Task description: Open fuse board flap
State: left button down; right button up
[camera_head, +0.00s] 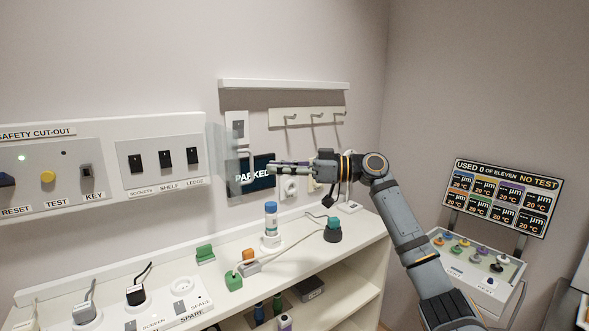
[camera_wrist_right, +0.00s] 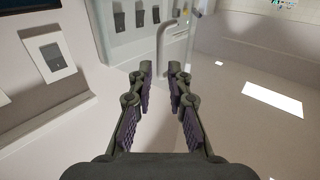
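The clear flap (camera_head: 218,150) shows faintly in the head view, standing out from the wall beside a small white switch plate (camera_head: 237,128). A pale U-shaped handle (camera_head: 246,166) is at its right side. My right gripper (camera_head: 273,164) points left, in front of the dark "PARKED" sign, with its tips a little to the right of the handle. In the right wrist view the gripper (camera_wrist_right: 160,68) is open, with nothing between its fingers. A grey bar-like handle (camera_wrist_right: 162,48) shows just beyond the tips, apparently without contact. How far the flap is open is unclear. My left gripper is out of view.
The "PARKED" sign (camera_head: 262,182) and a hook rail (camera_head: 305,116) are on the wall close to my right gripper. A safety panel (camera_head: 110,165) is to the left. Below, a bottle (camera_head: 271,220) and several plugs stand on the white shelf (camera_head: 325,258).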

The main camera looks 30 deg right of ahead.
jog(key=v, duration=0.5)
jog(key=shift+s, duration=0.1)
